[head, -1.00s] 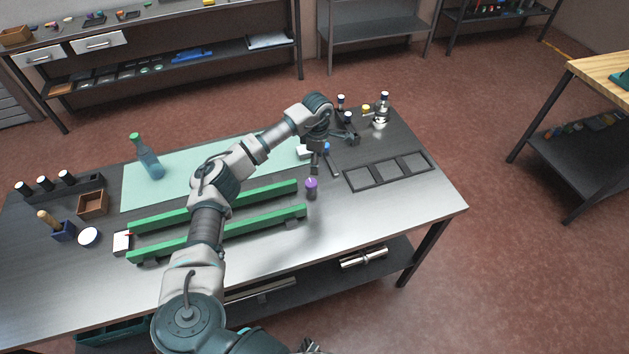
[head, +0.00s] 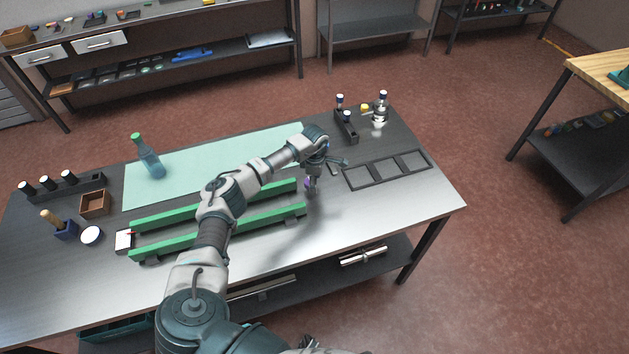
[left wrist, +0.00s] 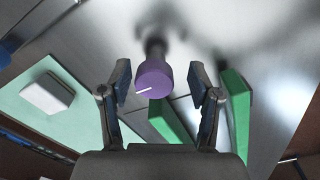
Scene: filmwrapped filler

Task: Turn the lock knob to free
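The lock knob is a purple cylinder with a white line on its top. In the left wrist view the knob (left wrist: 154,78) stands between the two fingers of my left gripper (left wrist: 160,88), with a gap on each side. My left fingers are open.
A three-section black frame (head: 388,170) lies right of the gripper. A dark holder with capped bottles (head: 346,127) stands behind it. A green-capped bottle (head: 149,158) stands on the mat (head: 205,172). The table's front right is clear.

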